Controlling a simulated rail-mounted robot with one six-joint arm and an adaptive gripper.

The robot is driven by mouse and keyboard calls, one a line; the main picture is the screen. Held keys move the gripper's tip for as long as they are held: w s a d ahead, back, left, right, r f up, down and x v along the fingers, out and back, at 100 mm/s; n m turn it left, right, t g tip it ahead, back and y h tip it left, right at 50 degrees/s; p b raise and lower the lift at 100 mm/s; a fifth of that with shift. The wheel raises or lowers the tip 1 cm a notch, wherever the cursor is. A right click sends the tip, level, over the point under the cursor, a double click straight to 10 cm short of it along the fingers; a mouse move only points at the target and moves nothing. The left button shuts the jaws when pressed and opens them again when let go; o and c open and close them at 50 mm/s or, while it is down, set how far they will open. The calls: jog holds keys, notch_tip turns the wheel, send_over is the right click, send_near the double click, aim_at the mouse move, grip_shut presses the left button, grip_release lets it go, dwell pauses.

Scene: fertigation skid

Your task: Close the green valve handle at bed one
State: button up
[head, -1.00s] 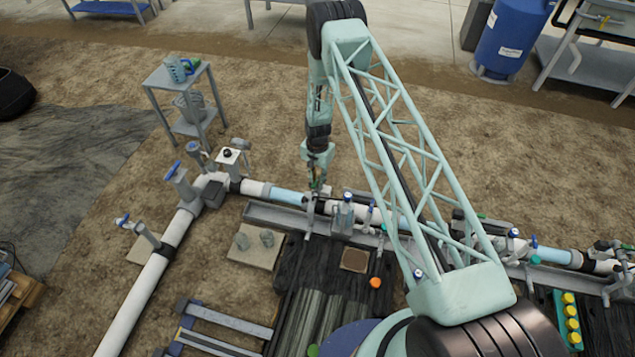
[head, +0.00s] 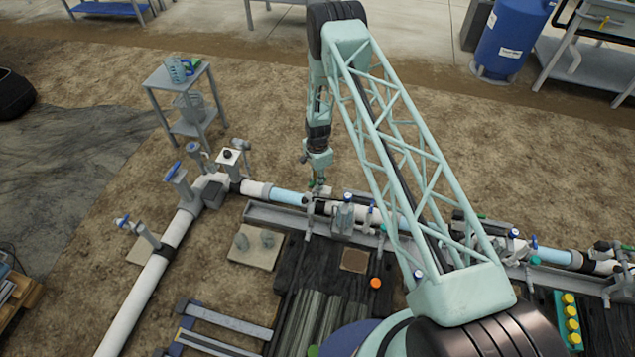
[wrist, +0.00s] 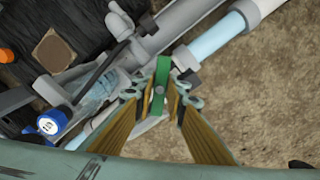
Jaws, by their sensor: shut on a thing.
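The green valve handle (wrist: 161,78) shows in the wrist view between the fingertips of my gripper (wrist: 163,92). The fingers are close together on both sides of it, and the gripper is shut on it. The handle points along the picture's vertical, at a slant to the pipe (wrist: 206,40) beside it. In the head view my gripper (head: 317,182) reaches down to the pipe line from behind. The handle is too small there to make out clearly.
A blue-capped fitting (wrist: 52,122) is close to the left of the fingers. A dark lever-like bar (wrist: 98,68) lies beyond it. In the head view a white pipe (head: 150,270) runs down the left, and a small table (head: 180,75) stands behind it. Bare soil lies behind the pipe.

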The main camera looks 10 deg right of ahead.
jog(key=shift+m, duration=5)
jog(key=o, duration=0.9)
jog(key=shift+r+p, duration=1.65)
jog(key=shift+r, duration=3.35)
